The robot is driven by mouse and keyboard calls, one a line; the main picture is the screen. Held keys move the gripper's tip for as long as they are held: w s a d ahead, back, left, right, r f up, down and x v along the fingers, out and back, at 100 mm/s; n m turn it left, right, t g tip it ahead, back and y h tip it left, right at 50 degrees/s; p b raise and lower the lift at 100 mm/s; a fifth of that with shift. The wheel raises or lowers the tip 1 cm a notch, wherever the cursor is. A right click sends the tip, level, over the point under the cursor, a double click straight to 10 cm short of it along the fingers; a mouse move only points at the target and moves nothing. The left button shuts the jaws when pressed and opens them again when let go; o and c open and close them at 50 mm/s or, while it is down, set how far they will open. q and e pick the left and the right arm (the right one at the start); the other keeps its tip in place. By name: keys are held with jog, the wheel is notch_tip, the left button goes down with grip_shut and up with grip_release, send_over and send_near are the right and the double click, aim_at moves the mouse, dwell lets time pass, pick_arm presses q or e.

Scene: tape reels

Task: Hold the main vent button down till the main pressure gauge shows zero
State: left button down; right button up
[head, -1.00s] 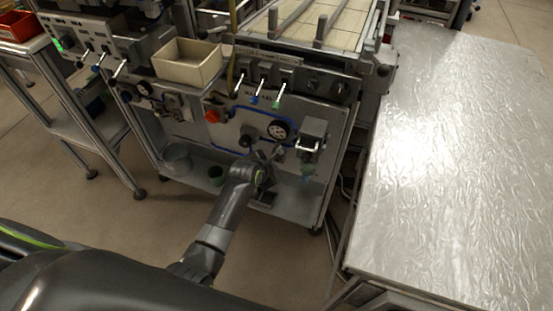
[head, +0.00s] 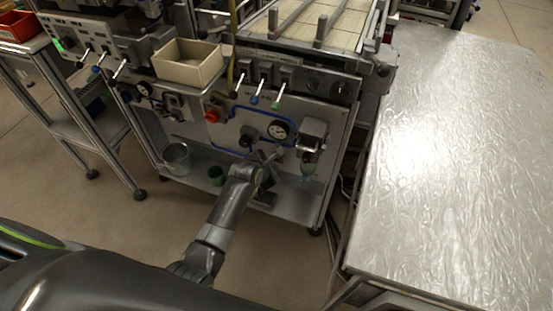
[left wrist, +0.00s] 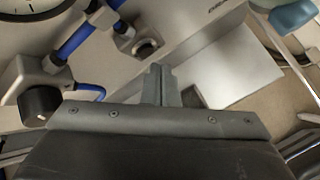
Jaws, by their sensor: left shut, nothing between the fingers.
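A round metal-rimmed fitting with a dark centre (left wrist: 146,47) sits beside the blue tubing and may be the vent button. My right gripper is not in view.
A black knob (head: 248,134) is left of the gauge, and a red knob (head: 212,115) is farther left. A grey dispenser (head: 312,130) sticks out to the right. Levers (head: 257,92) stand above. A shiny metal table (head: 460,160) fills the right side.

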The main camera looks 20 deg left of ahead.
pick_arm(q)
jog(key=shift+w, duration=0.15)
jog(key=shift+w, duration=0.2)
